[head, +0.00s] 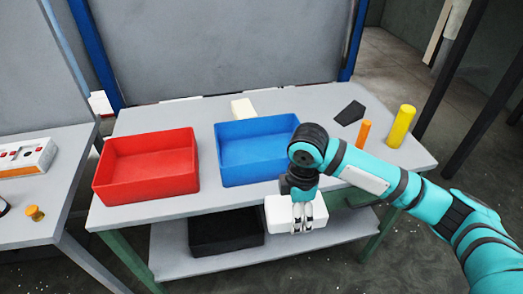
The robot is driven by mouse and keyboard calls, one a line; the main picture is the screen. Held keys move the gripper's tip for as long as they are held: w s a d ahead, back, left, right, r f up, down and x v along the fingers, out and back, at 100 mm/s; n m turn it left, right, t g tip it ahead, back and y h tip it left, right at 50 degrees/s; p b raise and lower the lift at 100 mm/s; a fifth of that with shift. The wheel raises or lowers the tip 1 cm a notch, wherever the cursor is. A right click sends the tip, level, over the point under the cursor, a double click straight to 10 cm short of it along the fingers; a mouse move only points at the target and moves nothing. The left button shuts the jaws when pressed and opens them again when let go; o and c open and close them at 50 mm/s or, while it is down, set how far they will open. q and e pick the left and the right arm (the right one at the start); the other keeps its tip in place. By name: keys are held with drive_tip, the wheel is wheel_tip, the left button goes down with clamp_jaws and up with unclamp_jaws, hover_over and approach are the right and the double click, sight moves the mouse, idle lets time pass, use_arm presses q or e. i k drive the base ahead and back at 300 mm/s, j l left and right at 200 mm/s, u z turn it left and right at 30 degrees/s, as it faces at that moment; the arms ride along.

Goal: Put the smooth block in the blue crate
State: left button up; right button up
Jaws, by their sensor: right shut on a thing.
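A white block (279,215) with plain-looking faces hangs in my right gripper (302,224), whose fingers are shut on it. Block and gripper show over the table's front edge and lower shelf, in front of and to the right of the blue crate. The blue crate (245,172) stands open on the table, and its visible inside is empty. My right arm hides the crate's right end. My left gripper is not in view.
A red crate (150,188) stands left of the blue one. A cream block (243,108) lies behind. A dark piece (350,112), an orange cylinder (364,133) and a yellow cylinder (400,127) are at right. A black bin (226,238) sits on the lower shelf.

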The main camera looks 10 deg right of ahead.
sight(270, 155)
drive_tip(key=i, duration=1)
